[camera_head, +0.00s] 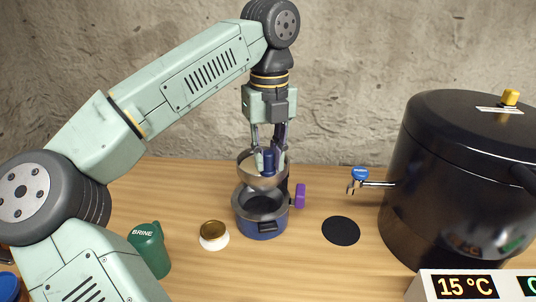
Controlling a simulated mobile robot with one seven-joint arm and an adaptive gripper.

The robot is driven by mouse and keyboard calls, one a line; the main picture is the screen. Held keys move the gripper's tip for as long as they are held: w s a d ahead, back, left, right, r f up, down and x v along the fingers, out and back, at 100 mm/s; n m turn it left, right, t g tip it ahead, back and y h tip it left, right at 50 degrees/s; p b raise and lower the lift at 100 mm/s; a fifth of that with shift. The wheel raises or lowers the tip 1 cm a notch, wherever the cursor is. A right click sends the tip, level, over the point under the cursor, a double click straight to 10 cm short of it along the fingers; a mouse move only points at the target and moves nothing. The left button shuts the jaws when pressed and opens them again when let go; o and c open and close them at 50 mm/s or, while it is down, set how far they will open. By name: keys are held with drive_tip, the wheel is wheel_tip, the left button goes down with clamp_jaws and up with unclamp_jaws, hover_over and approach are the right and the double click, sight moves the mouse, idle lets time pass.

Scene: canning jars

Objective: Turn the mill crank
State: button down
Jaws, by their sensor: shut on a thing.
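The mill stands on the wooden table in the middle of the head view. It has a metal bowl (246,170) on top of a blue pot-like base (262,230) with a dark opening. A dark blue upright crank knob (269,161) shows over the bowl. My gripper (269,154) points straight down from above, with its fingers shut on this knob. The fingers hide part of the knob, and the crank arm below it is hard to make out. A purple handle (299,196) sticks out at the mill's right side.
A green container (150,250) and a small jar with a gold lid (213,235) stand left of the mill. A black disc (341,231) lies to its right. A blue-handled tap (360,175) projects from the large black pot (455,180). A temperature display (466,287) is at front right.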

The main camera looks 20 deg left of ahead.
drive_tip(key=shift+a, duration=0.1)
